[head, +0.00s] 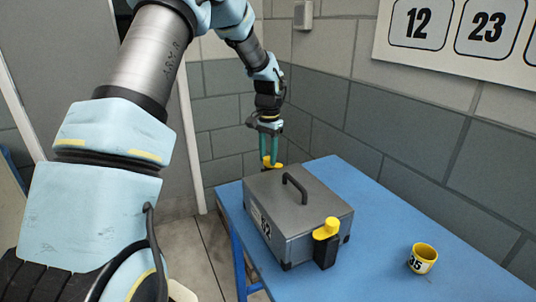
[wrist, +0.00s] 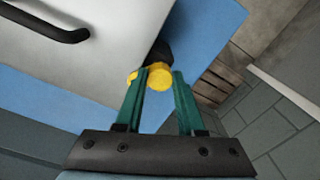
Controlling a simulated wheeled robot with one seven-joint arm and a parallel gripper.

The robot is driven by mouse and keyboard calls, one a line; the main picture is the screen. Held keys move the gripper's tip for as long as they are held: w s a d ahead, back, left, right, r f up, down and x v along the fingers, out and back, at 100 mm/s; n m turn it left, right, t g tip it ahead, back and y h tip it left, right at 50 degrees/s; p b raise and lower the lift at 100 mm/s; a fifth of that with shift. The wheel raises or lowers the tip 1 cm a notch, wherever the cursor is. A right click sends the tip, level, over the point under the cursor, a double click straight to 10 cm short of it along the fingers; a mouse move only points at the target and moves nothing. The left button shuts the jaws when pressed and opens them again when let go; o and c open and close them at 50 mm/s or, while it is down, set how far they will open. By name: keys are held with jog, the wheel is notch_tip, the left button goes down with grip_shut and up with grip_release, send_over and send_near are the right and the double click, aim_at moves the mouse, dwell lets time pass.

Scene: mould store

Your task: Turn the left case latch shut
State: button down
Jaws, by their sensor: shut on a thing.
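A grey case (head: 300,205) with a dark carry handle (head: 295,188) and a number on its side stands on the blue table. The left latch (head: 272,164), yellow, is at the case's far left end. It also shows in the wrist view (wrist: 155,90), with a dark base behind it. My gripper (head: 270,158) points down over that end, its green fingers shut on the latch's yellow knob. The fingers hide part of the knob. A second yellow latch (head: 327,229) on a black mount is at the case's near right end, apart from my gripper.
A yellow cup (head: 422,258) with a number stands to the right on the blue table (head: 370,225). The table between case and cup is clear. A block wall (head: 410,130) with a number board (head: 460,40) stands behind.

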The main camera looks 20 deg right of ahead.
aim_at(268, 158)
jog(key=m+p, duration=0.1)
jog(key=m, duration=0.4)
jog(key=shift+r+m, duration=0.15)
jog(key=shift+m, duration=0.15)
jog(key=shift+m+p, duration=0.75)
jog(key=shift+m, duration=1.45)
jog(key=c, duration=0.5)
grip_release()
notch_tip(268, 158, up, 11)
jog(key=b, duration=0.2)
jog(key=shift+f+b, duration=0.2)
jog(key=shift+b, duration=0.2)
